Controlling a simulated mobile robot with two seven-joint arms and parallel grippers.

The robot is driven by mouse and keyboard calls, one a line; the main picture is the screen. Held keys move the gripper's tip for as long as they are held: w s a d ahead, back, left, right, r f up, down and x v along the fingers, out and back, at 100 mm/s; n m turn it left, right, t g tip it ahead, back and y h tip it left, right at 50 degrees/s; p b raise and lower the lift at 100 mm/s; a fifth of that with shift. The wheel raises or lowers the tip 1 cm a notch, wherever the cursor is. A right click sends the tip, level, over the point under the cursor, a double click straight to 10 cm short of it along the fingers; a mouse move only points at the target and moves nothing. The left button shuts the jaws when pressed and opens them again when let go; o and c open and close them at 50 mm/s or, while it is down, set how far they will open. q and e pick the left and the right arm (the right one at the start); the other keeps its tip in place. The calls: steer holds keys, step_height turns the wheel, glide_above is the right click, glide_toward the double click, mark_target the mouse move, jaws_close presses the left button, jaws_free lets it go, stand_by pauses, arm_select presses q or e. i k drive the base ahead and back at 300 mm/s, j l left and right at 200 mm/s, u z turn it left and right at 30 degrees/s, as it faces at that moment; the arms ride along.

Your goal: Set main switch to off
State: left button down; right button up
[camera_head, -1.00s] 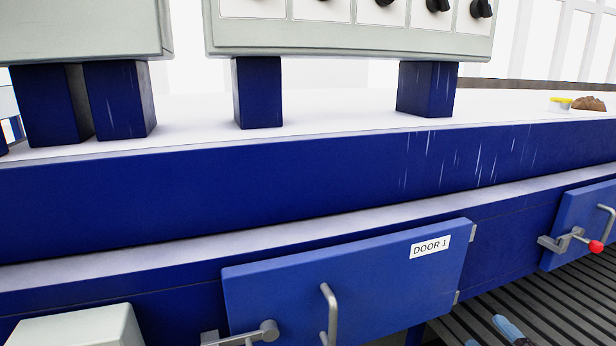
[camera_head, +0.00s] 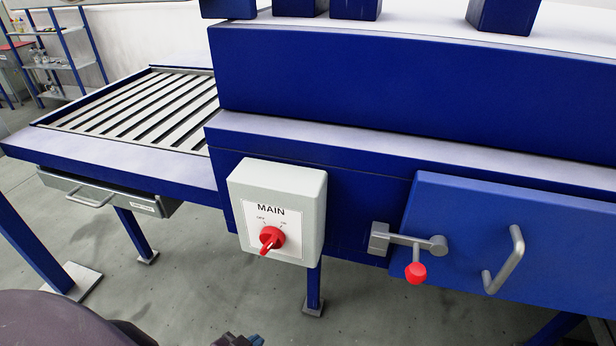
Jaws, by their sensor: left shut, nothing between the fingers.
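The main switch is a light grey box (camera_head: 310,215) on the blue front of the machine, with a white plate marked MAIN. Its red rotary knob (camera_head: 271,239) sits low on the plate. The knob's grip slants from lower left to upper right. Two small labels stand above it, left and right, too small to read surely. Only the tip of my left gripper (camera_head: 238,341) shows at the bottom edge, below and in front of the box, apart from it. It is shut and empty. My right gripper is out of view.
Right of the box, a latch with a red knob (camera_head: 415,272) and a blue door (camera_head: 540,230) with a bar handle (camera_head: 504,262) stick out. A slatted table (camera_head: 130,110) with a drawer (camera_head: 105,194) stands left. The space before the switch looks clear.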

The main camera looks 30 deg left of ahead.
mark_target(272, 237)
steer(key=i+j+u, duration=0.1)
steer(key=u, duration=0.9)
